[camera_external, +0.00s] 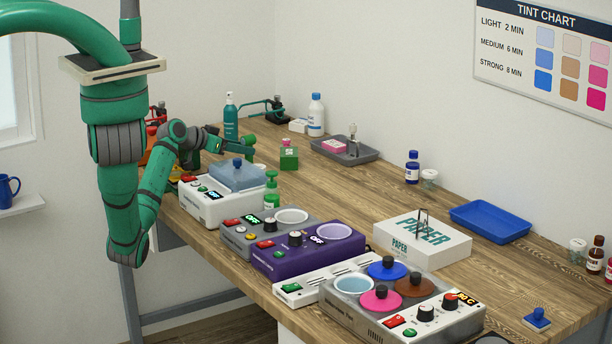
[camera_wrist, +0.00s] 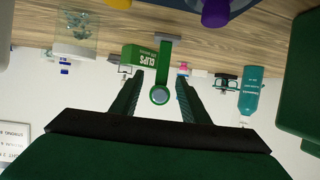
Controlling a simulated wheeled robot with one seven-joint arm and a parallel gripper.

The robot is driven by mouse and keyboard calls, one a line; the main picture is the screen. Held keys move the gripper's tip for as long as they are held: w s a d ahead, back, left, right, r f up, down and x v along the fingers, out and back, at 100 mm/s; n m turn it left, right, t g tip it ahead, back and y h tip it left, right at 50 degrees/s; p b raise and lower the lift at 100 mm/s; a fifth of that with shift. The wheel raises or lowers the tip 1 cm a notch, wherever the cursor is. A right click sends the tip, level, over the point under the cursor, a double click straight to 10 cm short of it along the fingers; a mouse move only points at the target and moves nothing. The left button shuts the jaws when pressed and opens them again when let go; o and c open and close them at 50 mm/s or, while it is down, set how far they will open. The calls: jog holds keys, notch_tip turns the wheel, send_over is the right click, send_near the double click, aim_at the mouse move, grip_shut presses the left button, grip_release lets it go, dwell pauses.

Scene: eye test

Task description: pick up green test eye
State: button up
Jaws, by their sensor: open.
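In the wrist view, a green upright piece with a round grey-blue disc in a green ring (camera_wrist: 160,95) appears between my fingers; it looks like the green test eye. Its stem runs in front of or beside a green box marked CLIPS (camera_wrist: 138,54). My gripper (camera_wrist: 160,84) is open, with one dark green finger on each side of the disc. I see no finger touching it, and the depth between them is hard to judge. In the external view my gripper (camera_external: 228,146) reaches over the back left of the table, behind the white device with the blue-grey lid (camera_external: 237,176).
A teal bottle (camera_external: 231,118) and a white bottle (camera_external: 316,114) stand near the back wall. A grey tray (camera_external: 362,154) lies to the right. A purple device (camera_external: 283,262) and other machines line the front edge.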

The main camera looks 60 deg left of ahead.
jog(key=shift+x, duration=1.95)
jog(key=shift+a, duration=0.1)
grip_shut()
jog(key=shift+r, duration=0.1)
